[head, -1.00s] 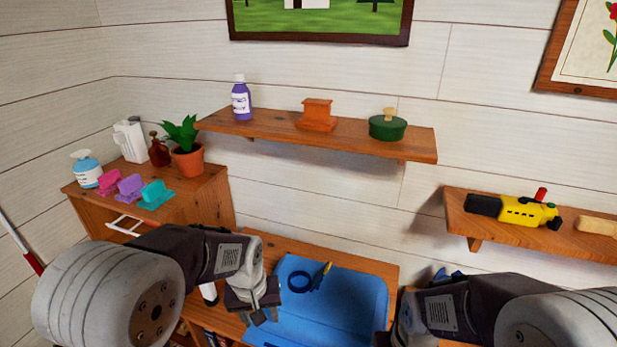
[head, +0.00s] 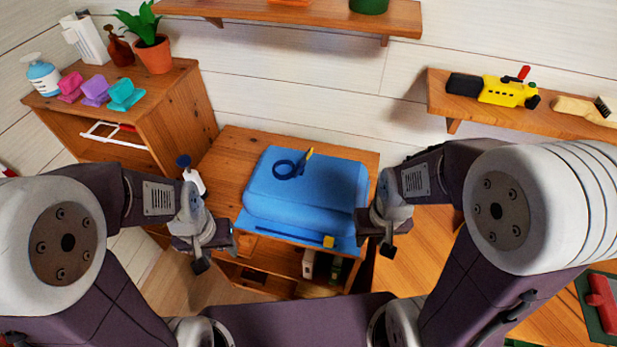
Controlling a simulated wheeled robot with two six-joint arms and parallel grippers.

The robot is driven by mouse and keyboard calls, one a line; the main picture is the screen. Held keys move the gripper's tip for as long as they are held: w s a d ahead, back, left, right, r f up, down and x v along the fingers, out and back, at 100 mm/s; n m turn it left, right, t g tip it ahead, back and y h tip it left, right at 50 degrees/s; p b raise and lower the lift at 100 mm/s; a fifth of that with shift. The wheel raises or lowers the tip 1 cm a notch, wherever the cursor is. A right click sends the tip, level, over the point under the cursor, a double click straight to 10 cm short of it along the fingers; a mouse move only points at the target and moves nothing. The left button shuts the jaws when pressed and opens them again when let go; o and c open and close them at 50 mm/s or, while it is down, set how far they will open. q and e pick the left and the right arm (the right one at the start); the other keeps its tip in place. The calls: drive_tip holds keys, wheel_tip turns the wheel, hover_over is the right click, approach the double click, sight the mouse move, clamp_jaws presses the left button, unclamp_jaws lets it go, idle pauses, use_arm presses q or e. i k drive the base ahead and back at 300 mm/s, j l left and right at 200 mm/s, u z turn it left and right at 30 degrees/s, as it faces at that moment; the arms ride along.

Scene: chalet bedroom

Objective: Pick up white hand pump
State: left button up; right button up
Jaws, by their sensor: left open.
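A white pump-like object with a dark blue top (head: 192,176) stands at the left end of the low wooden table, partly hidden by my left arm. A white pump bottle with a blue label (head: 42,76) stands on the wooden cabinet at far left. I cannot tell from the looks alone which one is the white hand pump. My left gripper (head: 217,254) is open and empty, below and in front of the blue-topped object, apart from it. My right gripper (head: 374,240) looks open and empty, at the table's right front corner.
A blue folded item (head: 305,190) with a blue ring (head: 288,169) fills much of the low table (head: 240,150). A wall shelf (head: 445,95) at right bears a yellow toy (head: 508,92).

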sight(194, 176)
drive_tip(key=j+u, duration=0.1)
drive_tip(key=u, duration=0.25)
drive_tip(key=j+u, duration=0.1)
drive_tip(key=u, duration=0.6)
drive_tip(key=i+j, duration=0.25)
drive_tip(key=i, duration=0.3)
